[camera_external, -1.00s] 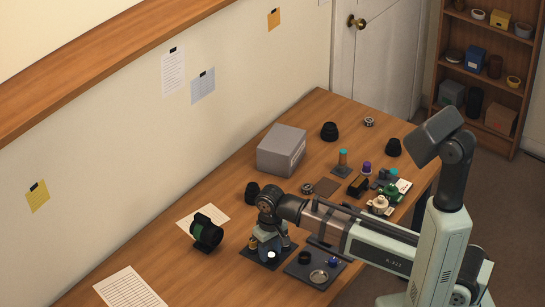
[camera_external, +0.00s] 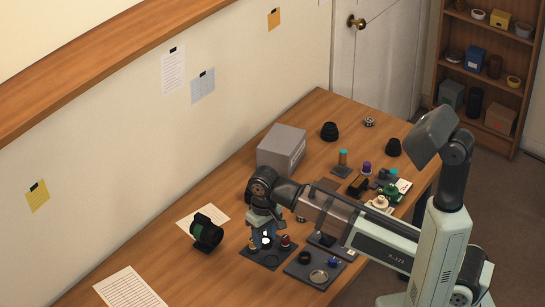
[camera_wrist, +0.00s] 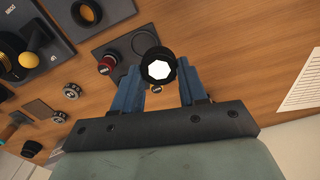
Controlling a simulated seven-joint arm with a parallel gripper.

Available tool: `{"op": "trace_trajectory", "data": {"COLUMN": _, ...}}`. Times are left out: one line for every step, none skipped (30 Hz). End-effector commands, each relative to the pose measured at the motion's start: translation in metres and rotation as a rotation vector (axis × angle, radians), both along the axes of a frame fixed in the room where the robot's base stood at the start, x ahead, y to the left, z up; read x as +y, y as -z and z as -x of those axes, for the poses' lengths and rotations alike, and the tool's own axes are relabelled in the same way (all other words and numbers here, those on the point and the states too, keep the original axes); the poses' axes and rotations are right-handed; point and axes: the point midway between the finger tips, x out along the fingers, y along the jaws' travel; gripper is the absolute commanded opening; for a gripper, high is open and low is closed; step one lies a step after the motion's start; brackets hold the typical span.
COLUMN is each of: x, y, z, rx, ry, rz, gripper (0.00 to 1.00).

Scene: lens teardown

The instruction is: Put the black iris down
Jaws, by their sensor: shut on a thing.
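The black iris (camera_wrist: 148,58) is a dark ring with a bright many-sided opening, seen in the wrist view between the two blue fingers of my gripper (camera_wrist: 160,84). My gripper is shut on it. In the external view my gripper (camera_external: 265,237) hangs above a dark board (camera_external: 268,262) with round marks, the iris's white opening showing at the fingertips. The iris looks clear of the board, though its exact height is hard to tell. In the wrist view this board (camera_wrist: 128,35) lies beyond the iris, with an empty round outline on it.
On the board stand a red-topped part (camera_external: 286,241) and a brass-coloured part (camera_external: 252,243). A second dark board (camera_external: 300,269) beside it holds a black ring, a silver ring and a blue part. A black lens body (camera_external: 207,233) stands left. Bare wood lies in front.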

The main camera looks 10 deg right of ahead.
Motion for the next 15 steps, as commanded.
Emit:
{"op": "trace_trajectory", "data": {"x": 0.016, "y": 0.001, "z": 0.005, "rx": 0.001, "ry": -0.021, "rz": 0.001, "gripper": 0.12}}
{"op": "trace_trajectory", "data": {"x": 0.025, "y": 0.002, "z": 0.008, "rx": 0.0, "ry": -0.033, "rz": 0.0, "gripper": 0.12}}
{"op": "trace_trajectory", "data": {"x": 0.044, "y": 0.002, "z": 0.009, "rx": 0.0, "ry": -0.05, "rz": 0.0, "gripper": 0.12}}
{"op": "trace_trajectory", "data": {"x": 0.056, "y": 0.002, "z": 0.011, "rx": 0.0, "ry": -0.062, "rz": 0.0, "gripper": 0.12}}
{"op": "trace_trajectory", "data": {"x": 0.07, "y": 0.002, "z": 0.01, "rx": 0.0, "ry": -0.073, "rz": 0.0, "gripper": 0.12}}
{"op": "trace_trajectory", "data": {"x": 0.086, "y": 0.003, "z": 0.011, "rx": 0.001, "ry": -0.086, "rz": 0.001, "gripper": 0.12}}
{"op": "trace_trajectory", "data": {"x": 0.1, "y": 0.003, "z": 0.01, "rx": 0.001, "ry": -0.095, "rz": 0.001, "gripper": 0.12}}
{"op": "trace_trajectory", "data": {"x": 0.113, "y": 0.003, "z": 0.011, "rx": 0.001, "ry": -0.104, "rz": 0.001, "gripper": 0.12}}
{"op": "trace_trajectory", "data": {"x": 0.131, "y": 0.002, "z": 0.009, "rx": 0.0, "ry": -0.11, "rz": 0.0, "gripper": 0.12}}
{"op": "trace_trajectory", "data": {"x": 0.144, "y": 0.002, "z": 0.008, "rx": 0.0, "ry": -0.115, "rz": 0.0, "gripper": 0.12}}
{"op": "trace_trajectory", "data": {"x": 0.157, "y": 0.002, "z": 0.006, "rx": 0.0, "ry": -0.118, "rz": 0.0, "gripper": 0.12}}
{"op": "trace_trajectory", "data": {"x": 0.173, "y": 0.002, "z": 0.003, "rx": 0.0, "ry": -0.116, "rz": 0.0, "gripper": 0.12}}
{"op": "trace_trajectory", "data": {"x": 0.184, "y": 0.002, "z": 0.001, "rx": 0.0, "ry": -0.114, "rz": 0.0, "gripper": 0.12}}
{"op": "trace_trajectory", "data": {"x": 0.194, "y": 0.002, "z": -0.003, "rx": 0.0, "ry": -0.107, "rz": 0.0, "gripper": 0.12}}
{"op": "trace_trajectory", "data": {"x": 0.206, "y": 0.002, "z": -0.007, "rx": 0.0, "ry": -0.099, "rz": 0.0, "gripper": 0.12}}
